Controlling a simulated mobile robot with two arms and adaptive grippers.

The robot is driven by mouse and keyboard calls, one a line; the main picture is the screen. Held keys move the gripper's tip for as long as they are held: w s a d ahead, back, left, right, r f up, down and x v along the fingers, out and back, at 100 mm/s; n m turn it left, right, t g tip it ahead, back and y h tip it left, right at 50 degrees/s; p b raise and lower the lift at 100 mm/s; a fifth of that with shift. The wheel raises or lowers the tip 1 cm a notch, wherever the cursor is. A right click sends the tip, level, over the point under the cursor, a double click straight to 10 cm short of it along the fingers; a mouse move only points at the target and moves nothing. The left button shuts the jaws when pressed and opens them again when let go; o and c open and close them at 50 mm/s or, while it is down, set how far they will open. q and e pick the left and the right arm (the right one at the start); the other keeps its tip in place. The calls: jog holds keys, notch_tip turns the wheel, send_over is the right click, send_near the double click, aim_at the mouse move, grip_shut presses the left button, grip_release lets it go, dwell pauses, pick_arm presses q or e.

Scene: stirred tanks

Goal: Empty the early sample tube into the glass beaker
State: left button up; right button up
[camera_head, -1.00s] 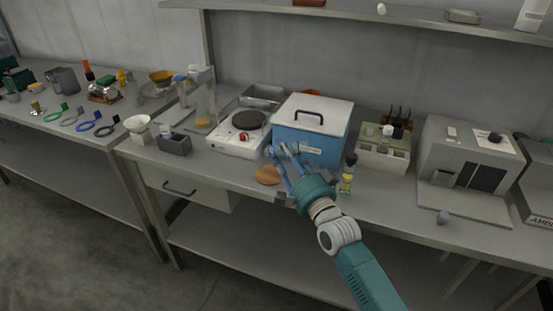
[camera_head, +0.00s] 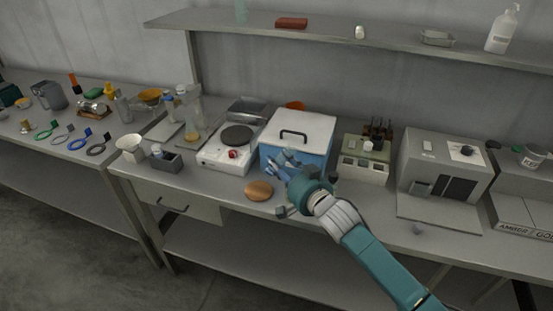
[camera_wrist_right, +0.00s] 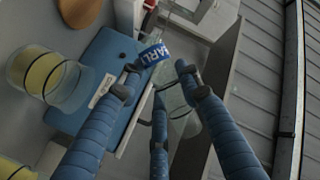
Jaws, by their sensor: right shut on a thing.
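My right gripper (camera_head: 280,162) is in front of the blue box. The tube's contents are not clear. In the head view the tube cannot be made out among the fingers. A clear glass vessel with amber at its bottom (camera_head: 192,134), perhaps the glass beaker, stands left of the white hotplate (camera_head: 225,158), apart from the gripper. My left gripper is not in view.
The blue box with a white lid (camera_head: 300,140) is right behind the gripper. A brown round pad (camera_head: 258,190) lies at the bench's front edge. A glass container with yellow contents (camera_wrist_right: 42,76) shows near the fingers. A grey holder (camera_head: 165,162) stands at the left end.

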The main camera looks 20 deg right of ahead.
aim_at(293, 153)
jog(key=r+n+p, duration=0.1)
jog(key=p, duration=0.1)
jog(key=d+n+g+h+p, duration=0.1)
jog(key=p, duration=0.2)
jog(key=shift+s+d+r+n, duration=0.15)
jog(key=shift+d+r+n, duration=0.15)
jog(key=shift+r, duration=0.1)
jog(key=d+r+n+h+p, duration=0.1)
jog(key=p, duration=0.3)
jog(key=shift+s+d+n+g, duration=0.1)
jog(key=shift+n+g, duration=0.2)
jog(key=shift+g, duration=0.1)
jog(key=shift+s+d+r+n+h+p, duration=0.15)
jog(key=shift+d+n+h+p, duration=0.25)
jog(key=shift+p, duration=0.6)
jog(key=shift+d+p, duration=0.1)
jog(key=shift+p, duration=0.2)
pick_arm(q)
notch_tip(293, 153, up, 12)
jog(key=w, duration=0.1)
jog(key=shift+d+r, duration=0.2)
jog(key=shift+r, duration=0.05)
pick_arm(e)
jog(key=shift+g, duration=0.3)
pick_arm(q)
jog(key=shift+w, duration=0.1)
pick_arm(e)
jog(key=shift+d, duration=0.1)
